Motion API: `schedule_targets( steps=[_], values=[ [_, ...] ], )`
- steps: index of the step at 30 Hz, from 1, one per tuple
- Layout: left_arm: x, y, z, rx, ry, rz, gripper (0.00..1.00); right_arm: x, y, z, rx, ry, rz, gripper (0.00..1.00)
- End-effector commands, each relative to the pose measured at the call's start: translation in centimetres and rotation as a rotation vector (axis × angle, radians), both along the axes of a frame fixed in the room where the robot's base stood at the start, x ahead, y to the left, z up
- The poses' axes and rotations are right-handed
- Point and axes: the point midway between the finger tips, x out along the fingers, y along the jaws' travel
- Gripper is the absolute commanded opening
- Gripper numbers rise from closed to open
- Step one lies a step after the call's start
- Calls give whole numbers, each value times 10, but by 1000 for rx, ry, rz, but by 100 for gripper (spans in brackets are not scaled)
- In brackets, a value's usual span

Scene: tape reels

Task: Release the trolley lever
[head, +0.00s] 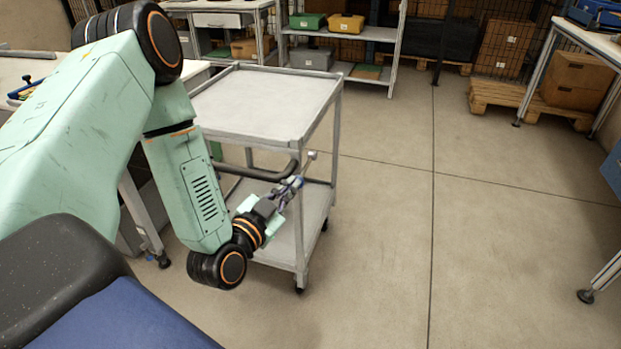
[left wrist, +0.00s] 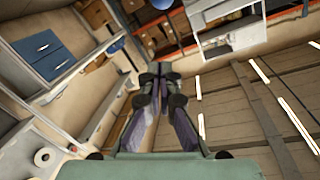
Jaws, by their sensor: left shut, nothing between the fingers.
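The grey trolley (head: 265,108) stands in the middle of the head view, with a flat empty top and a lower shelf. A dark handle bar (head: 238,170) runs along its near side. A thin rod with a pale knob (head: 312,155), which looks like the lever, sticks up near the trolley's right front post. My left gripper (head: 293,186) is right beside this rod in the picture; I cannot tell whether it touches. Its fingers are shut and empty, and they also show closed together in the left wrist view (left wrist: 160,75). My right gripper is not in view.
A shelf rack with a green bin (head: 308,21) and a yellow bin (head: 345,23) stands behind. Cardboard boxes (head: 577,80) sit on a pallet at the right. The floor (head: 400,220) right of the trolley is clear. The left wrist view shows blue drawers (left wrist: 48,50).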

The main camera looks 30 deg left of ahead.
Motion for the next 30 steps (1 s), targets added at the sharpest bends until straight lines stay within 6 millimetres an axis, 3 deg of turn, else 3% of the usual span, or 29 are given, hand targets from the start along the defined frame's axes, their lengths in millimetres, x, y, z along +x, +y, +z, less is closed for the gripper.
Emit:
schedule_targets(
  steps=[14, 30],
  values=[
    [7, 3, -1, 11, 0, 1, 0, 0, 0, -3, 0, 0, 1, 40],
    [103, 6, -7, 11, -2, -3, 0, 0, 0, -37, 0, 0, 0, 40]
  ],
)
